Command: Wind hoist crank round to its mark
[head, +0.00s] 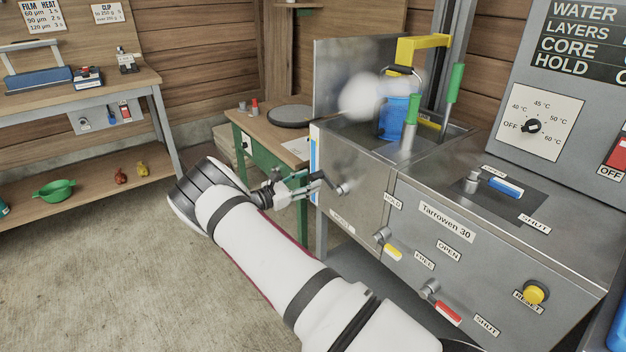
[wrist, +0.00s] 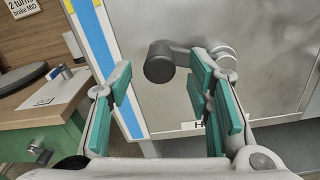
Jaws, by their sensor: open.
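The hoist crank sits on the steel front panel of the machine. In the wrist view its dark round grip (wrist: 158,62) is at the left, and a short arm runs right to a grey hub (wrist: 222,57). In the head view the crank's hub (head: 344,189) shows just right of my gripper (head: 298,183). My gripper is open, its teal-padded fingers (wrist: 165,98) pointing at the panel. The grip appears between the fingers in the picture, with nothing clamped. The right finger partly covers the crank arm. I cannot make out the crank's mark.
A blue, white and yellow strip (wrist: 103,60) runs up the panel's left edge. A green table (wrist: 42,130) stands close left. Yellow (head: 392,252) and red (head: 447,312) levers stick out lower right. Whitish steam (head: 365,95) hangs above the tank.

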